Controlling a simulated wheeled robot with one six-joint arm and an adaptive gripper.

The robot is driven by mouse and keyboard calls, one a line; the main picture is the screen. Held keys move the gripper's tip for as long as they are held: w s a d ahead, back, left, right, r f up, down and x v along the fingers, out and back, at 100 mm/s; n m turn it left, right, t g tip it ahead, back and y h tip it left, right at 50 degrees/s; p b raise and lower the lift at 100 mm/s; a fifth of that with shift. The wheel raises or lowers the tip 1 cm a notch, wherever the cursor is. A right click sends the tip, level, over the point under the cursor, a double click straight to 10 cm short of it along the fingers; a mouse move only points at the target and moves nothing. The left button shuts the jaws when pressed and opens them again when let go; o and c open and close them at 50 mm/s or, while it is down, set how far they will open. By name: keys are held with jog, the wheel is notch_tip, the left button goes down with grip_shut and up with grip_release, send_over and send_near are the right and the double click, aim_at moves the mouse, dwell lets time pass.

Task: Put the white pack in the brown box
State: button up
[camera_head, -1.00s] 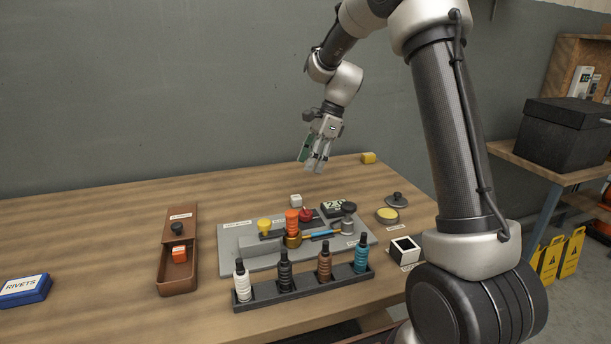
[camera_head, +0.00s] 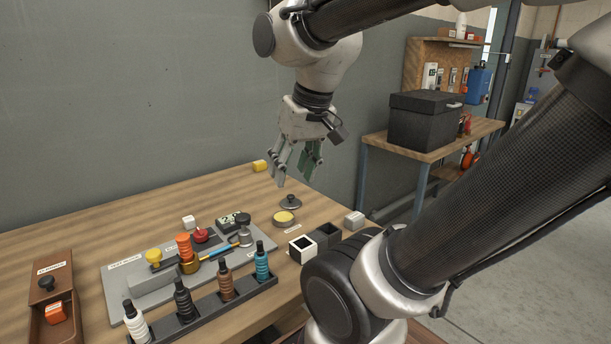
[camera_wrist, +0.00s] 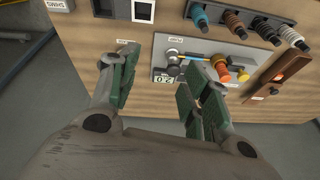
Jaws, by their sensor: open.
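A small off-white pack (camera_head: 354,220) lies at the right end of the table in the head view; it also shows at the top left edge of the wrist view (camera_wrist: 57,5) with a label. A smaller white block (camera_head: 189,222) stands behind the grey board. The brown box (camera_head: 64,328) is at the lower left, partly cut off, with its lid part-way along, a black knob on the lid and an orange block inside. It also shows at the right of the wrist view (camera_wrist: 288,66). My gripper (camera_head: 294,178) is open and empty, above the table's back right, apart from everything.
A grey board (camera_head: 128,283) holds several knobs and tools. A black rack (camera_head: 208,318) with several bottles stands in front. A white-rimmed black box (camera_head: 302,249), a dark open box (camera_head: 326,234) and a round yellow tin (camera_head: 284,218) sit on the right.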

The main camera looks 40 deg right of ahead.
jog(key=shift+o, duration=0.4)
jog(key=s, duration=0.1)
jog(key=s+n, duration=0.1)
jog(key=s+d+f, duration=0.1)
jog(key=shift+n+t, duration=0.3)
jog(key=shift+n, duration=0.1)
jog(key=m+g+y, duration=0.4)
jog(key=m, duration=1.4)
send_over(189, 218)
jog(key=d, duration=0.3)
notch_tip(189, 218, down, 15)
jog(key=shift+a+f, duration=0.1)
jog(key=shift+a, duration=0.05)
jog(key=x, duration=0.5)
jog(key=shift+a+f, duration=0.2)
jog(key=shift+f, duration=0.1)
jog(key=c, duration=1)
